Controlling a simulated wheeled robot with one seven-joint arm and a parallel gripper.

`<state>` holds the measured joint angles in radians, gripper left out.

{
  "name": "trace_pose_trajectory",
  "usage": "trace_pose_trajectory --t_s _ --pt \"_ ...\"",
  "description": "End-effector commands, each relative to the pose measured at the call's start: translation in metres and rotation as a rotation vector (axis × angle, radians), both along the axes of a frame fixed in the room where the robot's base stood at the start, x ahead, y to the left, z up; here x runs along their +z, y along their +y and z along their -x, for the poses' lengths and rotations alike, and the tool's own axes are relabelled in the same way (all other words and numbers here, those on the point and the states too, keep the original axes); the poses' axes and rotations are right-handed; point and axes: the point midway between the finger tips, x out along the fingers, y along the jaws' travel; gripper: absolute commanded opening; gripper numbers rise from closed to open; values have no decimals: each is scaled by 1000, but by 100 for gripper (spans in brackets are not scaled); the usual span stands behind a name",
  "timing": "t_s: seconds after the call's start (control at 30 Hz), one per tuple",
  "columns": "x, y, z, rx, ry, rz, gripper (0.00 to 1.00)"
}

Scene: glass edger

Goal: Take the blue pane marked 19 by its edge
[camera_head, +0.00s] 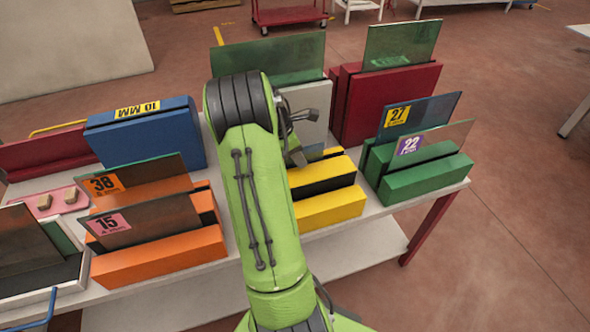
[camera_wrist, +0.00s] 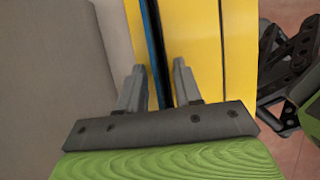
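A thin blue pane edge (camera_wrist: 153,40) runs between two yellow blocks in the wrist view, standing in the dark slot of the yellow rack (camera_wrist: 205,45). No number shows on it, so I cannot read a 19. My gripper (camera_wrist: 157,82) is open, with one finger on each side of the blue edge and a gap visible on both sides. In the head view my green arm covers most of the gripper and the pane; the yellow rack (camera_head: 333,207) shows to the right of the arm.
Right of it, a green rack (camera_head: 425,182) holds panes marked 27 (camera_head: 397,116) and 22 (camera_head: 410,145). On the left, an orange rack (camera_head: 160,258) holds panes marked 38 (camera_head: 103,184) and 15 (camera_head: 109,223). Blue (camera_head: 150,138) and red (camera_head: 390,100) racks stand behind.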

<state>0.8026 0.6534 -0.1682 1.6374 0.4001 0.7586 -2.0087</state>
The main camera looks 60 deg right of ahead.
Motion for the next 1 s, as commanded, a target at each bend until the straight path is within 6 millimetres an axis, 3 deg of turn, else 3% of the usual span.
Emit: trace_pose_trajectory --t_s 0.53,0.77,1.0 --pt "-6 -1 1 2 0 0 34" --pt "-6 -1 1 2 -1 1 0" --pt "-6 -1 1 2 -1 1 0"
